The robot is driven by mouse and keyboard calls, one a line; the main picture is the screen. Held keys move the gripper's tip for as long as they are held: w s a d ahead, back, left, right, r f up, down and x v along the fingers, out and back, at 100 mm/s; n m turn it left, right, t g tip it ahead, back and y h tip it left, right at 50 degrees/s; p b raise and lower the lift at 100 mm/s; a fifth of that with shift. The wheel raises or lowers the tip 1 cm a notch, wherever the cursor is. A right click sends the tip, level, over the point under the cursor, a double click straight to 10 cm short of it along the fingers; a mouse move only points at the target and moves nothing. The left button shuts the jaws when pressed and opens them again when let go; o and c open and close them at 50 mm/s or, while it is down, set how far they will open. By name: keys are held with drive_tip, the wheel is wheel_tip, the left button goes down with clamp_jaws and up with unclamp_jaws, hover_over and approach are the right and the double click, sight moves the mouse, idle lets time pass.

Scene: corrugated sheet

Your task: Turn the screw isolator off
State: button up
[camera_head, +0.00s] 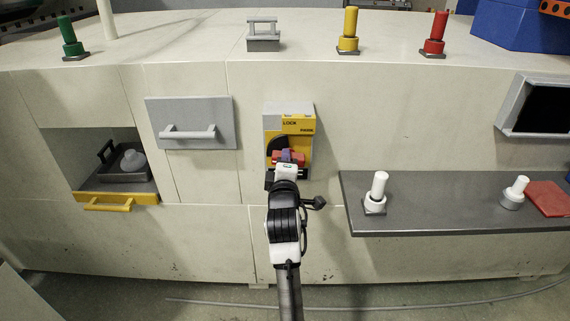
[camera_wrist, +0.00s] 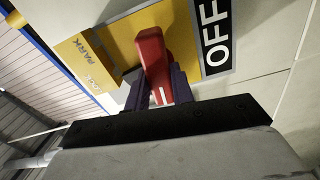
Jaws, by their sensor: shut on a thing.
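The screw isolator (camera_head: 299,126) is a yellow and grey box on the front of the pale cabinet, with "LOCK" and "PARK" lettering at its top. Its red handle (camera_head: 279,157) is partly hidden by my gripper (camera_head: 290,158) in the head view. In the wrist view the red handle (camera_wrist: 152,52) stands between the two purple fingers of my gripper (camera_wrist: 158,88), which is shut on it. A black "OFF" label (camera_wrist: 215,35) lies to the right of the handle there. The handle's exact turn angle is hard to tell.
A dark shelf (camera_head: 440,220) with white knobs juts out right of my arm. A grey drawer handle (camera_head: 188,134) and an open yellow-fronted drawer (camera_head: 150,199) are to the left. Green, yellow (camera_head: 349,28) and red (camera_head: 437,32) posts stand on the top.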

drive_tip(key=shift+n, duration=0.7)
drive_tip(key=shift+f, duration=0.1)
drive_tip(key=o, duration=1)
drive_tip(key=shift+s+p, duration=2.05)
drive_tip(key=shift+s, duration=4.9)
